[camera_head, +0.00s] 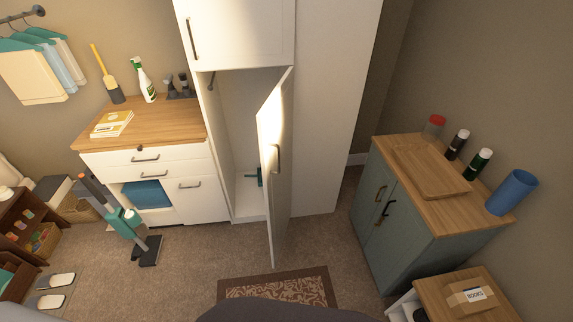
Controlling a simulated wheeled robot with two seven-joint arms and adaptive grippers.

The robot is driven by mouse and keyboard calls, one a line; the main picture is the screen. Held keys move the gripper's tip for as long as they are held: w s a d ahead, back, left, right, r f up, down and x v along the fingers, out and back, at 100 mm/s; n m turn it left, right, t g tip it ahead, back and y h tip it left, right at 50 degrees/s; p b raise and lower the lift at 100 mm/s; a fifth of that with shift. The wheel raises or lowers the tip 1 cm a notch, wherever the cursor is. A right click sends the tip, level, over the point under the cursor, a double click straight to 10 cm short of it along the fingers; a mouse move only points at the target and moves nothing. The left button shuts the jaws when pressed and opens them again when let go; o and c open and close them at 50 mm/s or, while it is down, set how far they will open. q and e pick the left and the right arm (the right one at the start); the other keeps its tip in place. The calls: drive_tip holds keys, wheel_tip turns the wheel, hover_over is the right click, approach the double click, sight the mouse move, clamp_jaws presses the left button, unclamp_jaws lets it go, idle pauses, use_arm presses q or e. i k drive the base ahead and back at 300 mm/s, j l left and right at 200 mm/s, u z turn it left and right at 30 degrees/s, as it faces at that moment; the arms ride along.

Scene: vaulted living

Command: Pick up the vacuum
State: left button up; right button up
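The vacuum (124,223) is a grey and teal stick model with a dark floor head and an orange tip near the top of its handle. It stands tilted on the carpet at the left, in front of the white drawer unit (150,170). Its handle leans toward the upper left, and its head rests on the floor to the right. Neither of my grippers is in view.
The tall white cabinet (330,110) has its lower door (272,150) swung out, with a small teal item inside. A patterned rug (278,287) lies in front. A blue-grey cabinet (410,238) stands right. Slippers (50,301) and shelves (30,230) are left. Carpet between is open.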

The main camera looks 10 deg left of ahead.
sight(134, 228)
drive_tip(key=u, duration=1.95)
